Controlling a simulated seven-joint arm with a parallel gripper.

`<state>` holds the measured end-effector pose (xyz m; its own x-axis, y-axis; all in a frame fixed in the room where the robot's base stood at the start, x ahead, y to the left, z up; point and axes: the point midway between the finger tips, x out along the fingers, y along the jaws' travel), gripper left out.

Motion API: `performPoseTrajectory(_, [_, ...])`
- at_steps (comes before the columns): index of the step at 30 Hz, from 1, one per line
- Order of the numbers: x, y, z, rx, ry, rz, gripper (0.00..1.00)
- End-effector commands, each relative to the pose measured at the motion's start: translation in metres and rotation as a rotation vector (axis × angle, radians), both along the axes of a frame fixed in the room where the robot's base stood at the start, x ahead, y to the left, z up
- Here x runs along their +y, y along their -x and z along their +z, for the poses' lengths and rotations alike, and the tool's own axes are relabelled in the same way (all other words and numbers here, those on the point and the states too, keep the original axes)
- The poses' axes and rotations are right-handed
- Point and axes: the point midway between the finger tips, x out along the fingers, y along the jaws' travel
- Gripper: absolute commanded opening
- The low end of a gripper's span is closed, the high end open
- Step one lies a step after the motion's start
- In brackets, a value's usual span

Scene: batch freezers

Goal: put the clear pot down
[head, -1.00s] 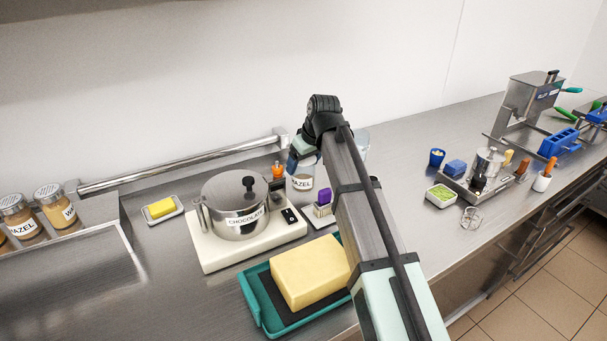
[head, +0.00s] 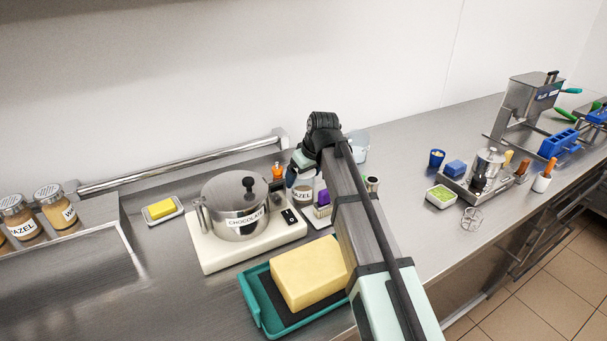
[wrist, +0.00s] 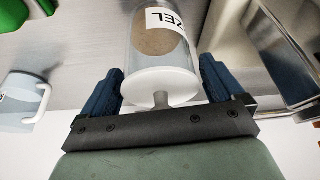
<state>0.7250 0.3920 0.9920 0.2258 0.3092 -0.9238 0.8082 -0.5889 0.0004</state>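The clear pot (head: 303,193) is a see-through cylinder with a white label ending in "ZEL" and brown contents. It stands upright right of the chocolate pot in the head view, partly behind my arm. In the wrist view the clear pot (wrist: 162,73) sits between the two blue fingers of my gripper (wrist: 162,85), its lid knob towards the palm. The fingers are closed against its sides near the lid. My gripper (head: 302,172) comes from above. I cannot tell whether its base touches the counter.
A steel chocolate pot (head: 235,206) on a cream plate (head: 215,261) stands close left. A clear jug (head: 361,147) stands behind my arm. A teal tray (head: 257,306) with a yellow block lies in front.

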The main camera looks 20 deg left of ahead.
Motion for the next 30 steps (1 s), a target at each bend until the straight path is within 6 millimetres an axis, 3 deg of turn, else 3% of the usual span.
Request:
performPoseTrajectory(9, [0.0, 0.0, 0.001, 0.0, 0.0, 0.0, 1.0])
performPoseTrajectory(14, [-0.003, 0.002, 0.011, -0.001, 0.0, 0.0, 1.0])
performPoseTrajectory(30, [-0.029, 0.021, 0.09, -0.002, -0.001, 0.0, 1.0])
